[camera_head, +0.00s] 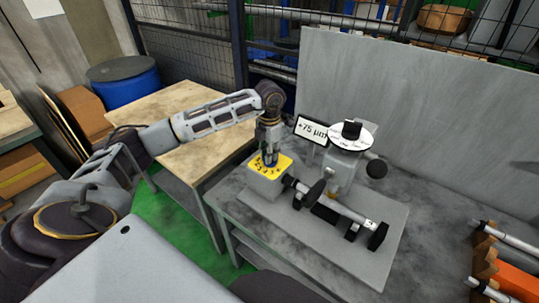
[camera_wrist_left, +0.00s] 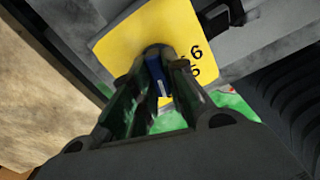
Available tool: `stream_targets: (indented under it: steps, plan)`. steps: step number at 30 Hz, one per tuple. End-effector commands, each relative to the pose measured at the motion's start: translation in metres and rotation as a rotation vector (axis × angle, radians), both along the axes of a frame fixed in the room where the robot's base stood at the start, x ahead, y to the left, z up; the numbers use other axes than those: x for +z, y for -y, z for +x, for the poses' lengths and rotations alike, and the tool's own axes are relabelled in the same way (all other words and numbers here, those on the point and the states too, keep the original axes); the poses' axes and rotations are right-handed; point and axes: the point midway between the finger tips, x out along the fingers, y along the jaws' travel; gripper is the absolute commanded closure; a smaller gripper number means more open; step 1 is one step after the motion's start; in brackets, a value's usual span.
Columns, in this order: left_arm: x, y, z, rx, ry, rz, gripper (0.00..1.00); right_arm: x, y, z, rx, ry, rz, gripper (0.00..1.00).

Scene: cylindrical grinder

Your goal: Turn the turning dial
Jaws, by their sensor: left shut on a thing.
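The turning dial is a blue knob (camera_wrist_left: 160,80) with a white mark, on a yellow numbered plate (camera_wrist_left: 133,43). In the head view the yellow plate (camera_head: 284,164) tops a grey box at the left end of the grinder (camera_head: 345,200). My left gripper (camera_head: 269,160) points down onto the plate from above. In the left wrist view its two fingers (camera_wrist_left: 160,72) are shut on the blue knob, one on each side. Part of the knob and most of the numbers are hidden by the fingers; a 6 and a 5 show. My right gripper is not in view.
A white round dial with a black knob (camera_head: 351,130) stands on the grinder, beside a sign reading "+75 µm" (camera_head: 312,130). A grey panel (camera_head: 430,100) rises behind. A wooden-topped table (camera_head: 190,140) is at left. Shafts and an orange block (camera_head: 512,280) lie at right.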

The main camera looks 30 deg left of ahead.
Motion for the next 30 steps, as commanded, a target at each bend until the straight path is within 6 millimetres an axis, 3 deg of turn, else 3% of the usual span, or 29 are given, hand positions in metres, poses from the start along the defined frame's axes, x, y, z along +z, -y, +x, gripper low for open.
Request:
stream_targets:
  steps: [12,13,18,30]
  plan:
    - [0.0018,-0.0006,0.0009,0.009,0.004,0.001,1.0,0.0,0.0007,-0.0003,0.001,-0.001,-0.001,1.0]
    - [0.0018,-0.0006,0.0009,0.009,0.004,0.001,0.83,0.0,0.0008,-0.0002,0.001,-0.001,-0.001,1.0]
    - [0.0012,-0.0004,0.0006,0.009,0.002,0.0,0.64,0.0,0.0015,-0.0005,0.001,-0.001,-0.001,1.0]
    - [0.0027,0.0,0.0003,0.007,0.001,0.0,0.64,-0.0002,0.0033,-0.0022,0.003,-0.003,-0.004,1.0]
